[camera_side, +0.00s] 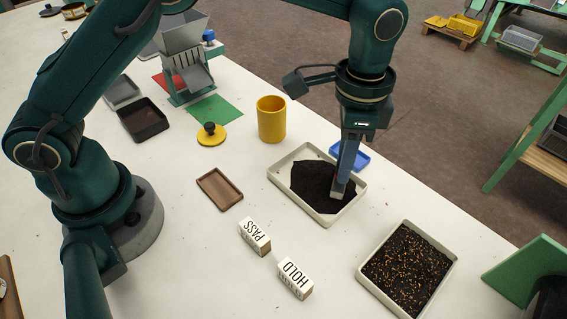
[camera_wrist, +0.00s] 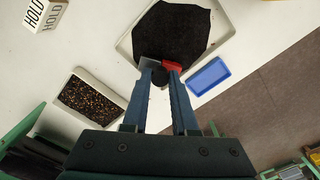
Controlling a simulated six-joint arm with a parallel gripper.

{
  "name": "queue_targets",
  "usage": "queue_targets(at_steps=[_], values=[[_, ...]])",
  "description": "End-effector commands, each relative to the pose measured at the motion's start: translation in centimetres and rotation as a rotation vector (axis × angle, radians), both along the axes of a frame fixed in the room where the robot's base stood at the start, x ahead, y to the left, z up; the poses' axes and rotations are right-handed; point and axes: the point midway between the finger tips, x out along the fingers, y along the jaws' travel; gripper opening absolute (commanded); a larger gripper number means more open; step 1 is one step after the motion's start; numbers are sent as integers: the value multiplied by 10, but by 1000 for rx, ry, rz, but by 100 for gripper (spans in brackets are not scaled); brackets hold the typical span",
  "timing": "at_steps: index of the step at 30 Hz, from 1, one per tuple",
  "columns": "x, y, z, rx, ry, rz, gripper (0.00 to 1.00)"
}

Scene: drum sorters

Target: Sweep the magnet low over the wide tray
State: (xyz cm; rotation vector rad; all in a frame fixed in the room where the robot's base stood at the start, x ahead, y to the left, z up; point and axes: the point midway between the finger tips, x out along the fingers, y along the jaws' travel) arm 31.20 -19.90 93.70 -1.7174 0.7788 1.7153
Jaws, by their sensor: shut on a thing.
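The wide tray (camera_side: 297,205) is pale with a shallow rim and holds a broad heap of black grains (camera_side: 309,182). It also shows at the top of the wrist view (camera_wrist: 127,48). My gripper (camera_side: 343,182) points down over the right part of this tray. In the wrist view its fingers (camera_wrist: 160,76) are shut on the magnet (camera_wrist: 172,66), which has a red end and a grey end. In the side view only a small pale end of the magnet (camera_side: 337,193) shows, low at the black grains. I cannot tell whether it touches them.
A blue tray (camera_side: 357,161) lies close behind the wide tray. A yellow cup (camera_side: 271,120) stands behind left. A tray of speckled dark grains (camera_side: 407,265) is at front right. PASS (camera_side: 254,237) and HOLD (camera_side: 294,279) blocks stand in front, near a brown tray (camera_side: 220,190).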

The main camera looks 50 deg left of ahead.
Motion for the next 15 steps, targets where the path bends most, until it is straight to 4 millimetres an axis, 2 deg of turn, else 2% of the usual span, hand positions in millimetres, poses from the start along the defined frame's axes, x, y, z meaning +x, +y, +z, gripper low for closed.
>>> queue_targets(at_steps=[8,15], values=[[-1,3,0,1,1,1,0],[-4,15,1,0,0,2,0]])
